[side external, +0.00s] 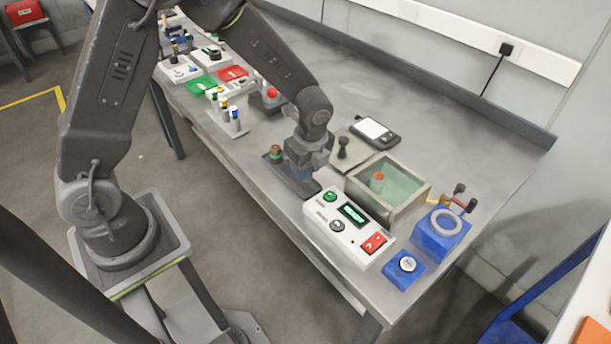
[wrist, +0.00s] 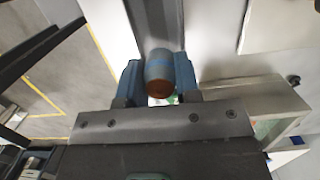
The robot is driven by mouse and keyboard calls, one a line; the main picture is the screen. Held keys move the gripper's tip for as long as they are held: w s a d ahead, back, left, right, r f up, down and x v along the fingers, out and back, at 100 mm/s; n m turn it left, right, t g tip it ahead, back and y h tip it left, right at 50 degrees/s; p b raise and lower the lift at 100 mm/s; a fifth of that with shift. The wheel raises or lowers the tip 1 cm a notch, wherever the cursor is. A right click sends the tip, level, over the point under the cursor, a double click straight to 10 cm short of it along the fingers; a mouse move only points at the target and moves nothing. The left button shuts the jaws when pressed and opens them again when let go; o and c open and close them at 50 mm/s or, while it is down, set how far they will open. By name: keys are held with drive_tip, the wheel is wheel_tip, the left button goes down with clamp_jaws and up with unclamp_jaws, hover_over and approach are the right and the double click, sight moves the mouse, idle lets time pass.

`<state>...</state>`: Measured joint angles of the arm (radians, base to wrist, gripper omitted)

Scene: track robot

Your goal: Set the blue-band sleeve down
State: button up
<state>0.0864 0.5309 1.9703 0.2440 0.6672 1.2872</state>
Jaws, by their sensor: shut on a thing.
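My gripper (side external: 304,170) is low over a long dark fixture (side external: 296,187) near the table's front edge. In the wrist view, the two blue fingers of my gripper (wrist: 158,76) are shut on the blue-band sleeve (wrist: 159,66), a grey cylinder with a blue band and a rusty brown near end. In the side view the sleeve is mostly hidden by the gripper. I cannot tell whether its lower end touches the fixture.
A post with an orange-and-green top (side external: 276,152) stands at the fixture's left end. A white control box (side external: 341,226) is close on the right, with an open-topped glass-walled tank (side external: 403,214) behind it. A dark knob (side external: 343,146) and a scale (side external: 374,132) stand behind the gripper.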

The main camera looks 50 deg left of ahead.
drive_tip(key=shift+f, duration=1.7)
drive_tip(key=shift+f, duration=0.1)
drive_tip(key=o, duration=0.9)
drive_tip(key=shift+o, duration=0.3)
wheel_tip(320, 180, up, 11)
drive_tip(key=d, duration=0.1)
drive_tip(key=shift+d, duration=0.35)
drive_tip(key=s+a+r+n+t+h, duration=0.1)
drive_tip(key=s+r+n+t, duration=0.4)
drive_tip(key=s+r+n, duration=1)
drive_tip(key=shift+s+a+r+n+t+h, duration=0.15)
drive_tip(key=shift+s+a+n+t+h, duration=0.35)
drive_tip(key=shift+s+n, duration=1.05)
drive_tip(key=shift+a, duration=0.15)
